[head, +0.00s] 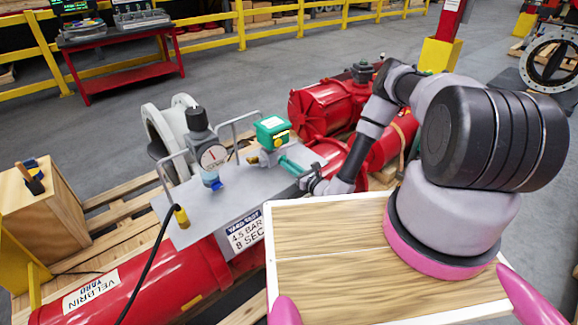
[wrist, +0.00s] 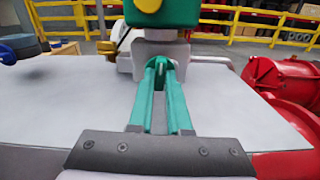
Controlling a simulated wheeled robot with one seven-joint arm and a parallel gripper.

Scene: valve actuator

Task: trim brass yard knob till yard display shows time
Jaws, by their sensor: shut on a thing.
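My gripper (head: 284,161) has its teal fingers drawn together just below the green box (head: 272,131) on the grey plate. In the wrist view the fingers (wrist: 162,68) meet at a small fitting under the green box (wrist: 165,12). Their tips hide most of what they hold, which I take to be the brass yard knob. Brass-coloured metal (head: 262,157) shows beside the fingertips in the head view. The green box has a pale panel on top and a yellow button (head: 282,140). I cannot read a time on it.
A regulator with a round gauge (head: 213,157) stands left on the plate (head: 215,215), between metal handles. A sign (head: 245,231) reads "YARD TEST 4.5 BAR 8 SEC". A red cylinder (head: 320,107) lies behind on the right. A wooden box (head: 45,205) stands at left.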

